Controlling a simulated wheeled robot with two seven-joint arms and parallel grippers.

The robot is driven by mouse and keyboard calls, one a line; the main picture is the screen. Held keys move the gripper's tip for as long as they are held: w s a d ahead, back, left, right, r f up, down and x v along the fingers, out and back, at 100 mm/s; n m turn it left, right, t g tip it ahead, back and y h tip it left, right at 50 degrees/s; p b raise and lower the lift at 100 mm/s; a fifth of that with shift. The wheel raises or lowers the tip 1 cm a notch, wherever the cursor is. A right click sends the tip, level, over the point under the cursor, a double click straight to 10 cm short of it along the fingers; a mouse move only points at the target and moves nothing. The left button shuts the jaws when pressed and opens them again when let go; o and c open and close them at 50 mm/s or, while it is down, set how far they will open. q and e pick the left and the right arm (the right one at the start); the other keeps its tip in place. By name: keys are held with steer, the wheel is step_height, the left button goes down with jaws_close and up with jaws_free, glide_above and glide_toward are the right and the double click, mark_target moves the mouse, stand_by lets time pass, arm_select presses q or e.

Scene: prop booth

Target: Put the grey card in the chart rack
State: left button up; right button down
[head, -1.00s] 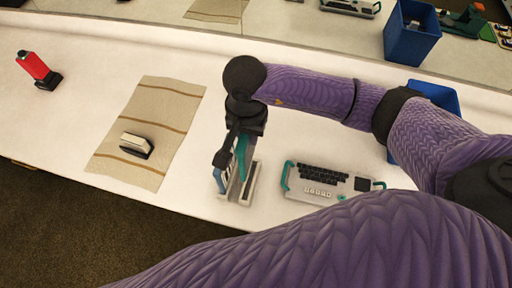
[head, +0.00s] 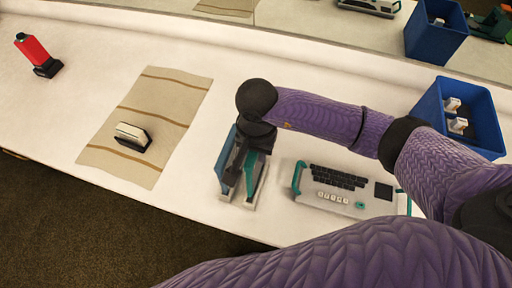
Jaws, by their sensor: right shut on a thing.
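The chart rack (head: 250,206) stands near the front edge of the table, with a pale base and upright blue and teal panels. My right gripper (head: 233,174) reaches down over it from above, its dark fingers between the blue and teal panels. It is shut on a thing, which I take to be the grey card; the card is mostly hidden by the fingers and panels. I cannot tell how deep the card sits or whether it touches the base. My left gripper is out of view.
A keyboard device (head: 335,192) with teal handles lies close right of the rack. A blue bin (head: 428,108) with white items stands behind it. Left are a striped mat (head: 172,103) bearing a small black-and-white object (head: 132,136), and a red object (head: 33,50) on a black base.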

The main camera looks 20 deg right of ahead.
arm_select(q)
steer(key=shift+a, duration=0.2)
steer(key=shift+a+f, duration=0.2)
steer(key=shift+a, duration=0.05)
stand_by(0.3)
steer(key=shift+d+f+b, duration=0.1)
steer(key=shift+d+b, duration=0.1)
steer(key=shift+b, duration=0.15)
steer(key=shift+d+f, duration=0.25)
stand_by(0.3)
